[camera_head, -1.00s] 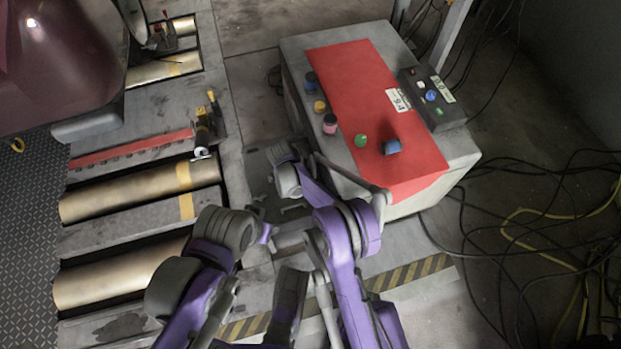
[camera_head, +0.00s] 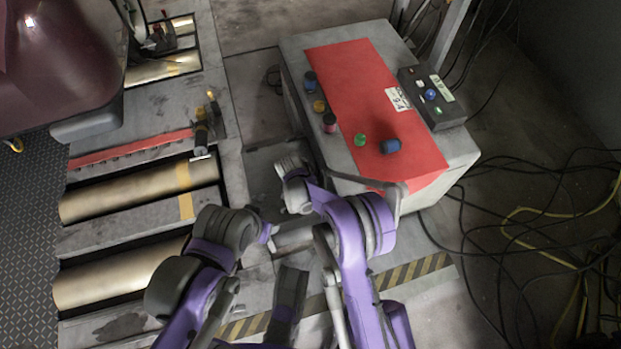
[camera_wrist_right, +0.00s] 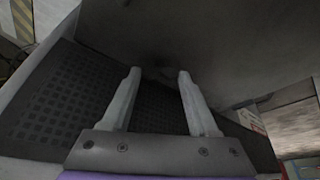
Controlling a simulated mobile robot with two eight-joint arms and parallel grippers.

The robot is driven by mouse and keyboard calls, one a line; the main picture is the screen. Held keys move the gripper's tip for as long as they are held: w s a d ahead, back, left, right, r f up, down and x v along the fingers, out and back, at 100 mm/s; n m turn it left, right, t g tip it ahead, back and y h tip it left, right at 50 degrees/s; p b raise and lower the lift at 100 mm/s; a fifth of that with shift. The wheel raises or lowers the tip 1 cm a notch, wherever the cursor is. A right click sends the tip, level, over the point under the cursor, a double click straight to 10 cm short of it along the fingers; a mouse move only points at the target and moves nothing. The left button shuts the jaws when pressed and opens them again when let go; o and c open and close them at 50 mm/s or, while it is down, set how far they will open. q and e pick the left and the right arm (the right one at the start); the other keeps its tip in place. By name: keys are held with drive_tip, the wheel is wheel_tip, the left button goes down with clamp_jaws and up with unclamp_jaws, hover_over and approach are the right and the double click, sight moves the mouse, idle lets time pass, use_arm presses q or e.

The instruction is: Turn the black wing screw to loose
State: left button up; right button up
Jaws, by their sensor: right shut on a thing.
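My right gripper (camera_wrist_right: 159,74) shows in the right wrist view, its two pale fingers close to a dark grey surface. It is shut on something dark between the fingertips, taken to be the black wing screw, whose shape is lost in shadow. In the head view my right arm (camera_head: 352,225) bends at a purple elbow, and its wrist (camera_head: 296,182) is low beside the left side of the grey cabinet (camera_head: 455,155). The right fingers and the screw are hidden there. My left arm (camera_head: 215,245) reaches in from the lower left; its gripper fingers cannot be made out.
The cabinet carries a red mat (camera_head: 350,75), several small coloured spools and a black control box (camera_head: 430,100). Gold rollers (camera_head: 140,190) lie in the floor at left, below a dark red car body (camera_head: 60,60). Cables (camera_head: 530,230) cover the right floor.

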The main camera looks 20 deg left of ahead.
drive_tip(key=n, duration=0.1)
drive_tip(key=n+y, duration=0.1)
drive_tip(key=n, duration=0.2)
drive_tip(key=shift+d+y+b, duration=0.25)
drive_tip(key=shift+y+b, duration=0.15)
drive_tip(key=n, duration=0.2)
drive_tip(key=n+y, duration=0.1)
drive_tip(key=n, duration=0.1)
drive_tip(key=shift+d+n+y+b, duration=0.15)
drive_tip(key=shift+n+y+b, duration=0.15)
drive_tip(key=shift+b, duration=0.05)
drive_tip(key=o, duration=1.4)
